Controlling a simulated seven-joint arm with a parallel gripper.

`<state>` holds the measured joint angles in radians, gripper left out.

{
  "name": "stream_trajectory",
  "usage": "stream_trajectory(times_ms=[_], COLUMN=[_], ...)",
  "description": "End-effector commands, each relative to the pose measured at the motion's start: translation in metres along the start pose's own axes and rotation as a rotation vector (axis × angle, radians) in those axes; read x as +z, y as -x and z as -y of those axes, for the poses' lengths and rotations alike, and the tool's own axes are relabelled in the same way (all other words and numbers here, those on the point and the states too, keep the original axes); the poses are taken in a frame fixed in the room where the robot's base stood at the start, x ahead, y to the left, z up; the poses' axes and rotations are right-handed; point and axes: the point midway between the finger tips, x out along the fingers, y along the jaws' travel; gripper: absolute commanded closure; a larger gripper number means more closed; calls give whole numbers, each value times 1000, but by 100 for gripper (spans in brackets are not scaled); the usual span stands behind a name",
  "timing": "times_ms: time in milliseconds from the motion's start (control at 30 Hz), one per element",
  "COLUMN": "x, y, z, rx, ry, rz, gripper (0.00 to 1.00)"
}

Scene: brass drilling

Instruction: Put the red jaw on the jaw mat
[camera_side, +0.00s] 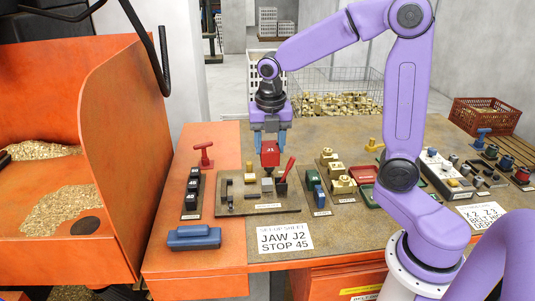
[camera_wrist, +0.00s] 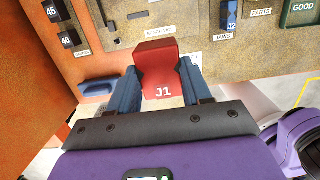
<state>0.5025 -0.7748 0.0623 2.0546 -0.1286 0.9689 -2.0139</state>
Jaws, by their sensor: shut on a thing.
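The red jaw (camera_side: 270,155), marked J1 in the wrist view (camera_wrist: 158,75), is between the blue fingers of my gripper (camera_side: 270,142). My gripper is shut on it and holds it in the air above the fixture plate (camera_side: 235,207). In the wrist view, a blue jaw marked J2 (camera_wrist: 229,14) stands by a label reading JAWS (camera_wrist: 222,36), at the upper right. The same spot in the side view has blue blocks (camera_side: 313,180) just right of the fixture. I cannot make out the jaw mat's edges clearly.
A red-handled lever (camera_side: 287,168) rises at the fixture's right. Dark stop blocks (camera_side: 193,190) stand left of it, with a red T-shaped piece (camera_side: 204,153) behind. A blue block (camera_side: 194,237) lies at the front left. A setup sheet (camera_side: 284,239) reads JAW J2, STOP 45.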

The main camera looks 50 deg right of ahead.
Motion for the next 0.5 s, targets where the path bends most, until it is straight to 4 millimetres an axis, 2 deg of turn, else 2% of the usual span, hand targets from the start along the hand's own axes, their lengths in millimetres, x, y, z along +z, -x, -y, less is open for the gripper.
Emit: stream_trajectory(times_ms=[67,367,500], x=[2,66,106], y=[16,5,0], z=[-1,34,64], rx=[7,0,-1], ry=[0,-9,-12], rz=[3,-5,-6], gripper=[95,95,95])
